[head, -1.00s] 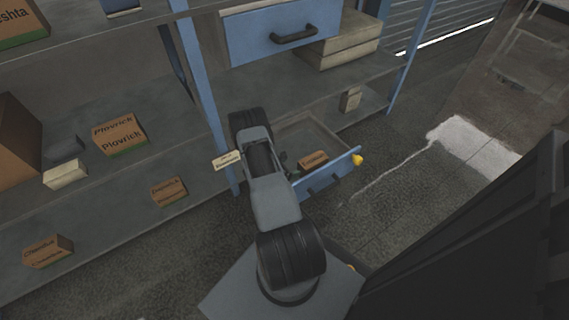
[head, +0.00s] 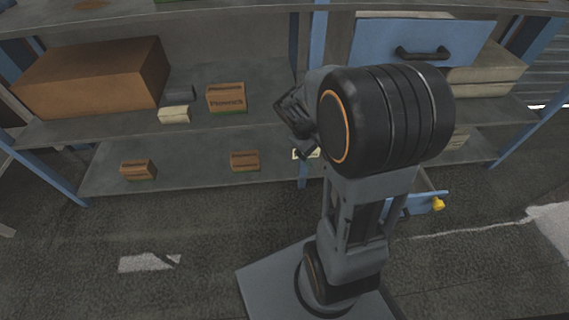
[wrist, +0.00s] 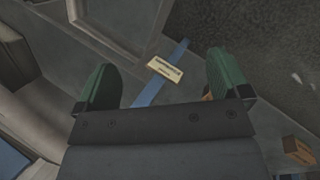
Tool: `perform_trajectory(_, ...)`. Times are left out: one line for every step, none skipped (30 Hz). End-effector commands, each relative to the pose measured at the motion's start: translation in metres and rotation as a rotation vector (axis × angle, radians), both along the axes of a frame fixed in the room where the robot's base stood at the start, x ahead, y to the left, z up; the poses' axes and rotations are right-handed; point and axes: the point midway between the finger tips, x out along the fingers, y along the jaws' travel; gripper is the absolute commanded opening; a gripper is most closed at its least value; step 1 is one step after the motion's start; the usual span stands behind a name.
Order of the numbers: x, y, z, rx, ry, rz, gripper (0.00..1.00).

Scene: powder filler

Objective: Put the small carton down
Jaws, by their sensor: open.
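My gripper (wrist: 160,63) is open in the wrist view, with its two green fingers wide apart and no carton between them. Small brown cartons stand on the lower shelf, one at the left (head: 138,170) and one nearer the middle (head: 245,160). A larger carton (head: 226,97) is on the shelf above. In the wrist view, one carton (wrist: 298,150) lies at the right edge; a sliver of orange-brown shows behind the right finger. I cannot tell which is the task's carton.
A label (wrist: 164,70) sits by a blue shelf post. A big brown box (head: 95,78) fills the upper left shelf.

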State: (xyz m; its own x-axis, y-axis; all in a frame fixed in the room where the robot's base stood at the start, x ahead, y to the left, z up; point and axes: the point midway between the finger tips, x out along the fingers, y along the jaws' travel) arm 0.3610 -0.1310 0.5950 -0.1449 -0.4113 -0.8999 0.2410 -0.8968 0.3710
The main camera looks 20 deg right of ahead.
Motion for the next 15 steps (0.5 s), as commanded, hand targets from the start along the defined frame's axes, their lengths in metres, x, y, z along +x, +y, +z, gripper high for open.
perform_trajectory(-0.007,0.021,0.014,0.050,-0.077,-0.022,0.95)
perform_trajectory(-0.011,0.033,0.021,0.083,-0.116,-0.039,0.95)
perform_trajectory(-0.017,0.048,0.028,0.127,-0.164,-0.061,0.95)
perform_trajectory(-0.021,0.058,0.033,0.160,-0.198,-0.074,0.95)
perform_trajectory(-0.025,0.068,0.037,0.191,-0.230,-0.088,0.95)
perform_trajectory(-0.030,0.080,0.042,0.231,-0.267,-0.101,0.95)
perform_trajectory(-0.034,0.087,0.046,0.259,-0.292,-0.111,0.95)
perform_trajectory(-0.037,0.094,0.049,0.285,-0.315,-0.121,0.95)
perform_trajectory(-0.041,0.103,0.052,0.317,-0.340,-0.131,0.95)
perform_trajectory(-0.043,0.108,0.054,0.338,-0.357,-0.138,0.95)
perform_trajectory(-0.046,0.113,0.056,0.357,-0.374,-0.143,0.95)
perform_trajectory(-0.048,0.118,0.058,0.379,-0.390,-0.151,0.95)
perform_trajectory(-0.050,0.122,0.060,0.393,-0.399,-0.155,0.95)
perform_trajectory(-0.051,0.125,0.061,0.405,-0.408,-0.158,0.95)
perform_trajectory(-0.053,0.127,0.062,0.416,-0.416,-0.163,0.95)
